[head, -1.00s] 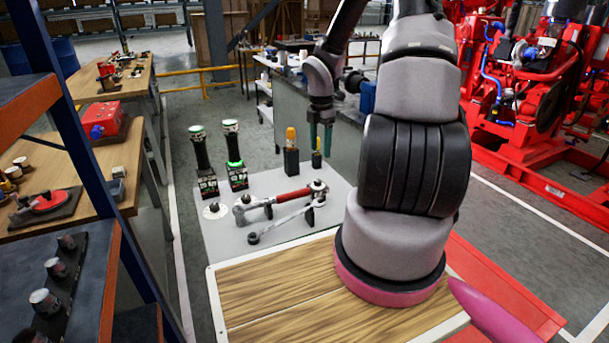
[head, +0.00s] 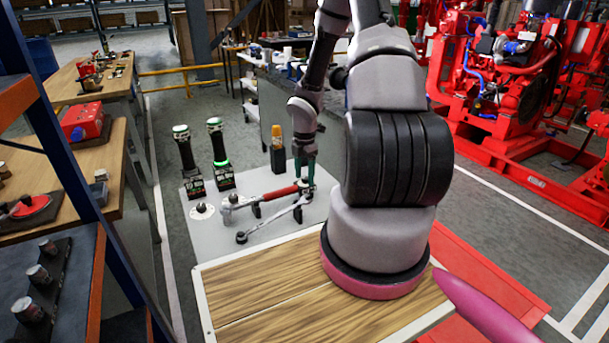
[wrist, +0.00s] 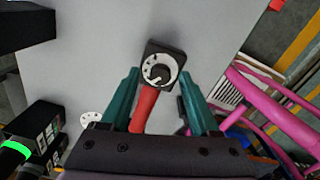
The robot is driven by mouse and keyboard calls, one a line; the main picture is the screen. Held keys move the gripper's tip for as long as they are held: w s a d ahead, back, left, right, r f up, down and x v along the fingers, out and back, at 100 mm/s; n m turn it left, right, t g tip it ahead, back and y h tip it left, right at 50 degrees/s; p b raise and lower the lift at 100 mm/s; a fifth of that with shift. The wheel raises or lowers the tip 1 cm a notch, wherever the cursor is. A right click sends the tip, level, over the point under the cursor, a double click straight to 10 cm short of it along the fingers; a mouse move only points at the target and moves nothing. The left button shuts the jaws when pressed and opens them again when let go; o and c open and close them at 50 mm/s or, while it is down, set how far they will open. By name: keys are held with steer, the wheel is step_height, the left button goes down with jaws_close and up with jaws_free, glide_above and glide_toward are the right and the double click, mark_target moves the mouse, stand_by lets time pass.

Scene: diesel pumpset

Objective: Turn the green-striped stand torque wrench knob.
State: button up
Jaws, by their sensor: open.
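A torque wrench with a red handle (head: 281,193) lies on the grey bench top. At its right end, the wrist view shows a round knob (wrist: 157,73) on a white dial, set in a black square block. My gripper (head: 304,182) is open above that end. In the wrist view its green fingers (wrist: 161,80) lie on either side of the red handle and just short of the knob, apart from it as far as I can tell. I cannot make out a green stripe on this block. Two upright black tools, left (head: 185,150) and right (head: 219,145), stand on printed black bases; the right one has a glowing green ring.
A second, silver wrench (head: 268,222) lies in front. A yellow-topped black holder (head: 278,150) stands behind, close to my gripper. A white disc (head: 202,211) with a small dark knob is at the left. The wooden top (head: 260,295) in front is bare.

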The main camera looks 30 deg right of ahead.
jaws_close()
steer(key=shift+m, duration=0.3)
steer(key=m, duration=1.3)
steer(key=shift+w, duration=0.1)
stand_by(0.5)
jaws_free()
